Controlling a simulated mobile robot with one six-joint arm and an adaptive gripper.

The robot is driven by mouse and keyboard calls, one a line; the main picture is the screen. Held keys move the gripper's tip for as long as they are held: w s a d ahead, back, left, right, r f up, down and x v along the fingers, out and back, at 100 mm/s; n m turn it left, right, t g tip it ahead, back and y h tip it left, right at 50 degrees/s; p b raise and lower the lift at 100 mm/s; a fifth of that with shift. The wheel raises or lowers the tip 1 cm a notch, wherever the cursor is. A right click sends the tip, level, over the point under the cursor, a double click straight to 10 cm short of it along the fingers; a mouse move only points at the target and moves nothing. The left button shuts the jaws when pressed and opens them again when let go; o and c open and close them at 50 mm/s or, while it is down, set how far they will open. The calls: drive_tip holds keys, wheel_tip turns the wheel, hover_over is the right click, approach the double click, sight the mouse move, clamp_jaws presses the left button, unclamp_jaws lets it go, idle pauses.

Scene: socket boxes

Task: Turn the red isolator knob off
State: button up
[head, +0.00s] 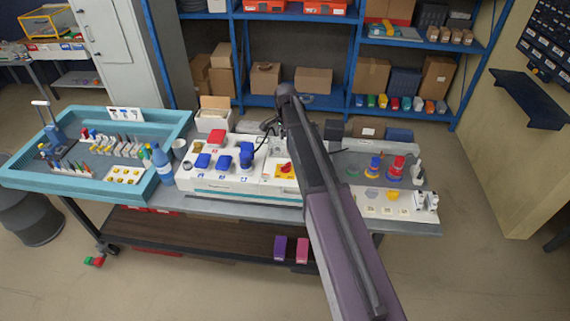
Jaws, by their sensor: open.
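The red isolator knob (287,167) sits on a yellow plate at the right part of the white socket box (240,189), in the middle of the workbench. The knob is small here, and its exact angle is hard to read. My arm passes just to the right of it and hides the box's right end. My gripper (268,131) is small and dark, at the far end of the arm, above and a little left of the knob. It is open and appears apart from the knob. Its fingertips are hard to make out.
Blue socket covers (224,162) and a red cover (216,137) stand on the box left of the knob. A blue bottle (161,165) and a teal-rimmed tray (178,134) are further left. Red and blue stacked pieces (395,168) stand at the right.

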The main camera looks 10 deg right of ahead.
sight(286, 164)
drive_tip(key=shift+f, duration=0.2)
wheel_tip(286, 164, down, 13)
drive_tip(key=b, duration=1.3)
drive_tip(key=shift+f+b, duration=0.2)
drive_tip(key=shift+b, duration=0.2)
clamp_jaws()
